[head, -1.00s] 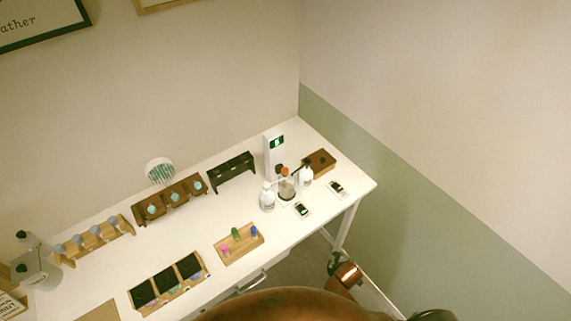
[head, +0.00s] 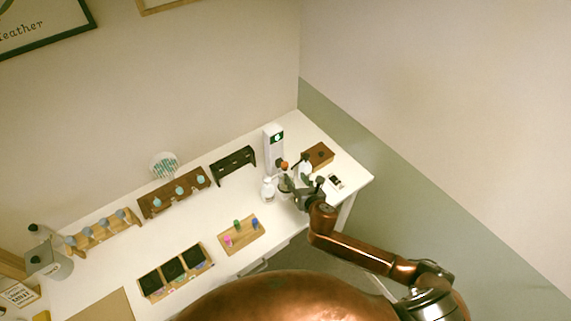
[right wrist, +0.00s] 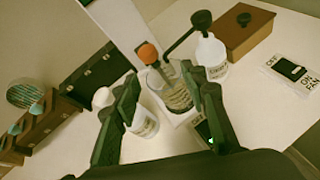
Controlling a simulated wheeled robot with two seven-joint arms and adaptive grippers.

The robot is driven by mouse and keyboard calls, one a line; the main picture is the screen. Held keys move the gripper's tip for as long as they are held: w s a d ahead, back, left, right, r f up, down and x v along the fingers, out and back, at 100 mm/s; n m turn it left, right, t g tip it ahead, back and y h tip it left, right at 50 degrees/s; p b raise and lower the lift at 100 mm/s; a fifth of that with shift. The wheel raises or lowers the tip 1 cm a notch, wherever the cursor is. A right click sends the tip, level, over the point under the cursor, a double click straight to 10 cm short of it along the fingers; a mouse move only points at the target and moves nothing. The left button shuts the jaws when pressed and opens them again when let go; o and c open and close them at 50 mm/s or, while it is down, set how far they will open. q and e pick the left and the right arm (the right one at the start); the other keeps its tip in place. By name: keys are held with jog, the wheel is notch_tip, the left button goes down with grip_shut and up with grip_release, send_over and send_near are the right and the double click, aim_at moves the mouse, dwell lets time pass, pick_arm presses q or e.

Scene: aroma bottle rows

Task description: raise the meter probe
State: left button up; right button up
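The meter probe, with an orange knob (right wrist: 148,54) on its top, stands upright in a glass beaker (right wrist: 176,95) in front of the white meter column (head: 273,153). The knob also shows in the head view (head: 284,165). My right gripper (right wrist: 160,76) is open, with one dark finger on each side of the probe and beaker. The fingers appear apart from the knob; I cannot tell whether they touch the beaker. In the head view the right gripper (head: 292,187) partly covers the beaker. My left gripper is not in view.
A brown box (right wrist: 236,27) and a switch plate (right wrist: 291,70) are to the right. A dark rack (head: 233,163) is left of the meter.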

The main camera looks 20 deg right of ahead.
aim_at(285, 164)
jog(key=shift+w+a+f+n+y, duration=0.1)
jog(key=shift+w+a+f+n, duration=0.3)
jog(key=shift+w, duration=1)
jog(key=shift+w+a+r+n+y, duration=0.15)
jog(key=shift+w+n, duration=0.45)
jog(key=shift+w, duration=0.75)
jog(key=shift+w+a+f+n+y, duration=0.1)
jog(key=shift+w+a+f+n, duration=0.3)
jog(key=shift+w, duration=1)
jog(key=shift+d+r, duration=0.1)
grip_shut()
